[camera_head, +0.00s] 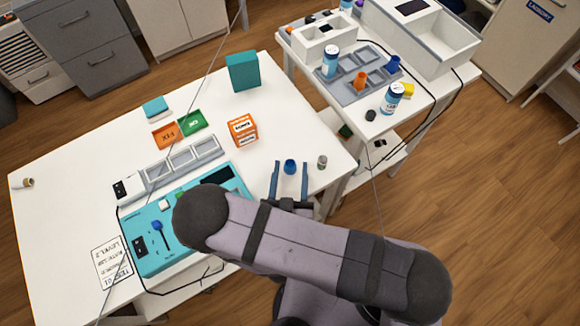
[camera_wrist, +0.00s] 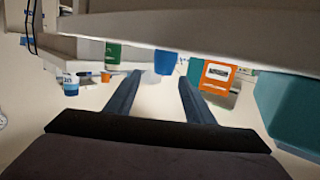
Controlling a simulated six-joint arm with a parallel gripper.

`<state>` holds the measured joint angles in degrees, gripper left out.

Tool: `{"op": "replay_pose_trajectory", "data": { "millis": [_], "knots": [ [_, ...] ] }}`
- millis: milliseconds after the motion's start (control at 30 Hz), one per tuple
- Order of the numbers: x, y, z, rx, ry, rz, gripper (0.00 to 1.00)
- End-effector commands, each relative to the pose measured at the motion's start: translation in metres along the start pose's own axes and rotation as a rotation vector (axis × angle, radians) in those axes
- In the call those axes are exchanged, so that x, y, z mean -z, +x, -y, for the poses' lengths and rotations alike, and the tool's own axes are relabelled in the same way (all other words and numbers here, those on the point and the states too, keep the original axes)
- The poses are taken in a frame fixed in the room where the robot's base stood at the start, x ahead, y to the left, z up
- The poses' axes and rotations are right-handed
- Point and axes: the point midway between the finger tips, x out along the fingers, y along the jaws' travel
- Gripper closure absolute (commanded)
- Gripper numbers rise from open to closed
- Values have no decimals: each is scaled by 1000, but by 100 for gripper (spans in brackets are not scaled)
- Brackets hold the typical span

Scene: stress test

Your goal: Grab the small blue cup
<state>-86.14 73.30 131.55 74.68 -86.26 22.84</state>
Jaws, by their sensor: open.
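The small blue cup (camera_head: 290,167) stands upright on the white table near its right edge. My gripper (camera_head: 290,162) is open, with one blue finger on each side of the cup in the head view. In the wrist view, a blue cup (camera_wrist: 165,62) shows at the tips of the open fingers (camera_wrist: 162,76), roughly centred between them. I cannot tell whether the fingers reach around it or stop just short. No contact is visible. Another blue cup (camera_head: 393,64) stands on the other table.
A small jar (camera_head: 322,162) stands close to the right finger. An orange box (camera_head: 243,128) and a teal box (camera_head: 242,71) stand farther back on the table. A teal panel (camera_head: 150,240) lies left of my arm. An orange cup (camera_head: 360,80) is on the other table.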

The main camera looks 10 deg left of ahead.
Motion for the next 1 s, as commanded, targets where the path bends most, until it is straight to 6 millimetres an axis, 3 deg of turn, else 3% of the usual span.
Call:
{"op": "replay_pose_trajectory", "data": {
  "millis": [133,467,1000],
  "knots": [
    [-15,-10,2,36,10,-17,51],
    [-18,-12,2,45,19,-22,51],
    [-18,28,3,43,20,-21,51]
  ]
}}
